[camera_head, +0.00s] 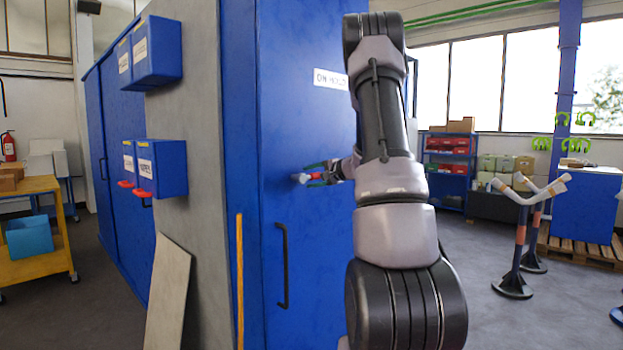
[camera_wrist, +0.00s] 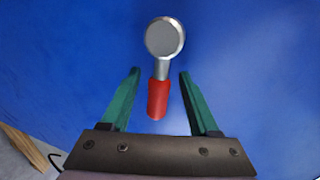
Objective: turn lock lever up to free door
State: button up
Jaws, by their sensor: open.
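The lock lever (camera_wrist: 158,98) shows in the wrist view on the blue door (camera_wrist: 70,50). It has a round silver hub at the top and a red grip that points down in that picture. My gripper (camera_wrist: 160,72) is open, with one green finger on each side of the lever and a gap to both. In the head view my gripper (camera_head: 318,172) is at the door, and the lever (camera_head: 300,178) shows as a small silver and red piece at its tips. My arm hides part of the door's right side.
A black vertical handle (camera_head: 282,265) is on the door below the lever. A yellow bar (camera_head: 239,280) stands at the door's left, and a pale board (camera_head: 168,290) leans on the grey wall. Blue boxes (camera_head: 160,168) jut from that wall.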

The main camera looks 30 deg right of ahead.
jog(key=v, duration=1)
jog(key=shift+s, duration=0.4)
jog(key=shift+r, duration=0.1)
jog(key=s+a+r+n+g+y, duration=0.1)
jog(key=s+a+r+n+g, duration=0.1)
jog(key=s+a, duration=0.35)
jog(key=s+a+r+n+g+y, duration=0.1)
jog(key=s+a+n+g, duration=0.1)
jog(key=a, duration=0.7)
jog(key=s+a+r+n+g, duration=0.2)
jog(key=s+a, duration=0.2)
jog(key=a, duration=0.3)
jog(key=s+a+n+h, duration=0.1)
jog(key=s+a+h, duration=0.1)
jog(key=s, duration=0.6)
jog(key=s+a+n+h, duration=0.2)
jog(key=s+a+h, duration=0.1)
jog(key=s, duration=0.6)
jog(key=shift+n+g, duration=0.3)
jog(key=shift+g, duration=0.1)
jog(key=shift+f, duration=0.1)
